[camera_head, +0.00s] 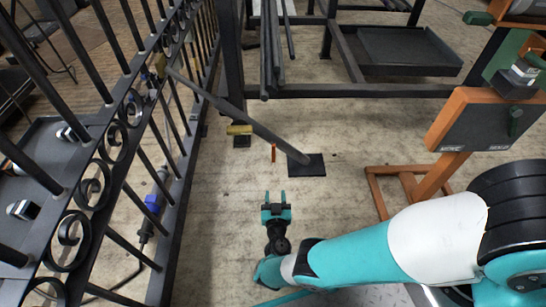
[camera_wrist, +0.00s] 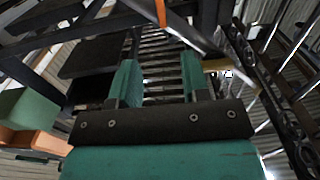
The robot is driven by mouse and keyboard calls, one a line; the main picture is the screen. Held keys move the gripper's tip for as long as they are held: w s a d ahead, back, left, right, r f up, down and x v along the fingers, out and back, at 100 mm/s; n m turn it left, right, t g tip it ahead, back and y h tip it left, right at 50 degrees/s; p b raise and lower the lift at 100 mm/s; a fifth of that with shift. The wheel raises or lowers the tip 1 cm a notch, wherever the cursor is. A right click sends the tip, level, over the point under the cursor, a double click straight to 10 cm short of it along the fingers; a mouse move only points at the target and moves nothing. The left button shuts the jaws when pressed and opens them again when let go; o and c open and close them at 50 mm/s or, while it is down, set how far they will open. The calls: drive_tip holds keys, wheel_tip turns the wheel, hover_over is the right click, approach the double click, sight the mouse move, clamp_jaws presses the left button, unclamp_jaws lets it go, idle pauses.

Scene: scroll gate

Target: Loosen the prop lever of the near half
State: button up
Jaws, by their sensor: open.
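A grey diagonal prop bar (camera_head: 235,112) runs from the scroll gate (camera_head: 120,130) down to a dark square foot plate (camera_head: 307,165) on the floor. A short upright orange lever (camera_head: 274,153) shows beside the lower part of the bar. A brass-coloured handle (camera_head: 240,130) sits farther up the bar. My gripper (camera_head: 276,197) is open and empty, apart from the lever and below it in the head view. In the wrist view an orange piece (camera_wrist: 161,12) shows at the top, beyond my open teal fingers (camera_wrist: 158,78). A brass piece (camera_wrist: 216,65) shows to their right.
A dark steel frame with a tray (camera_head: 408,50) stands behind. An orange stand with a dark panel (camera_head: 480,122) is at right. The floor around my gripper is clear.

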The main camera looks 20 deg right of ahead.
sight(274, 155)
drive_tip(key=b+x, duration=0.9)
drive_tip(key=x, duration=0.7)
drive_tip(key=shift+d+f, duration=0.1)
drive_tip(key=shift+f, duration=0.1)
drive_tip(key=shift+w+d+r, duration=0.15)
drive_tip(key=shift+w+r, duration=0.05)
drive_tip(key=shift+w, duration=0.4)
clamp_jaws()
